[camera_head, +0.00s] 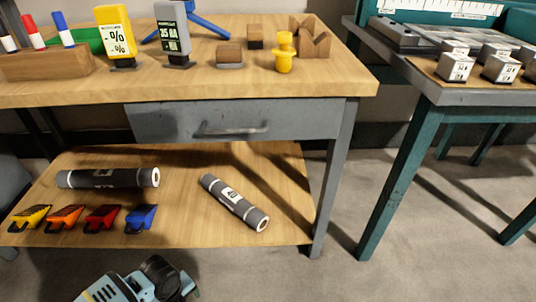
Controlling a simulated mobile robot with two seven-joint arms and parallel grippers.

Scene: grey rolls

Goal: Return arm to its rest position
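Two dark grey rolls with white labels lie on the lower wooden shelf of the workbench. One grey roll (85,179) lies almost level across the left part of the shelf. The other grey roll (217,189) lies at a slant to the right of it, its near end toward the shelf's front right. The rolls are apart. A light blue and black part of my own body shows at the bottom edge, left of centre, below the shelf. No gripper fingers show in this view, and nothing touches either roll.
The workbench top (330,85) holds markers in a wooden block (45,65), two price signs, wooden blocks and a yellow piece (284,52). Several coloured scoops (100,217) line the shelf's front left. A teal table (408,160) stands right. Floor between the tables is clear.

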